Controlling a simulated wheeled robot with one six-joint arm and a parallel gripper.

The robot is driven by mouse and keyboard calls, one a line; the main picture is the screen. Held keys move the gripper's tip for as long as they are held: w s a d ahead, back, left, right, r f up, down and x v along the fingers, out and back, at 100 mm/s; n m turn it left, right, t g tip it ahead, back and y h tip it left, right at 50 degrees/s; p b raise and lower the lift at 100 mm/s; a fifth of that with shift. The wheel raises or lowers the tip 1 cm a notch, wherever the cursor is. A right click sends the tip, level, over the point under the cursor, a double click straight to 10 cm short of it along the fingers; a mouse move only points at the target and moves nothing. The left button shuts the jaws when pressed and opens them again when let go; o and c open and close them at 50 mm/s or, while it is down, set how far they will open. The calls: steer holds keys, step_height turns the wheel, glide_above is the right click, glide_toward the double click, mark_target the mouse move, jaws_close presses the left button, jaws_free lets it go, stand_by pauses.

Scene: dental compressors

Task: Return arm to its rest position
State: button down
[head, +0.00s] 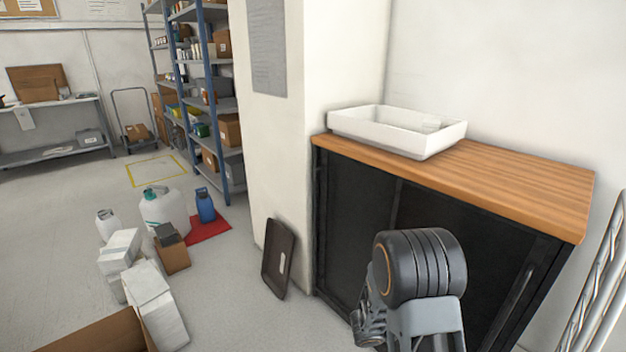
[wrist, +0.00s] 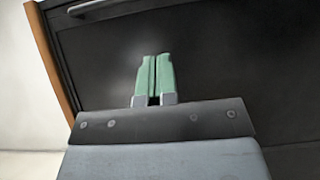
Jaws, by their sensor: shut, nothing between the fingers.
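My gripper (wrist: 155,62) shows in the wrist view with its two green fingers together and nothing between them. It faces the black front of a cabinet (wrist: 225,60); how far it is from that front I cannot tell. In the head view my arm stands in front of the cabinet (head: 350,220) at the lower right, and the fingers are hidden there.
The cabinet's wooden top (head: 520,175) bears a white tray (head: 390,145) with a small pale item in it. A dark tray (head: 278,258) leans by the wall corner. Jugs, boxes and a red mat (head: 212,228) lie left. Silver bars (head: 600,285) stand at far right.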

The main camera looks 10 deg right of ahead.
steer(key=s+a+r+m+g+y+p, duration=0.2)
steer(key=s+r+g+y+p, duration=0.15)
steer(key=r+p, duration=0.7)
steer(key=s+a+r+t+y+p, duration=0.1)
steer(key=a+r+y+p, duration=0.3)
steer(key=r, duration=0.5)
steer(key=s+a+r+n+t+y+p, duration=0.1)
steer(key=a+r+t+y+p, duration=0.3)
steer(key=a+r+p, duration=0.4)
steer(key=s+a+r+n+t+y+p, duration=0.1)
steer(key=a+r+t+y+p, duration=0.2)
steer(key=r, duration=0.9)
steer(key=a+y+p, duration=0.3)
steer(key=shift+r+p, duration=0.2)
steer(key=shift+p, duration=0.15)
steer(key=shift+s, duration=0.1)
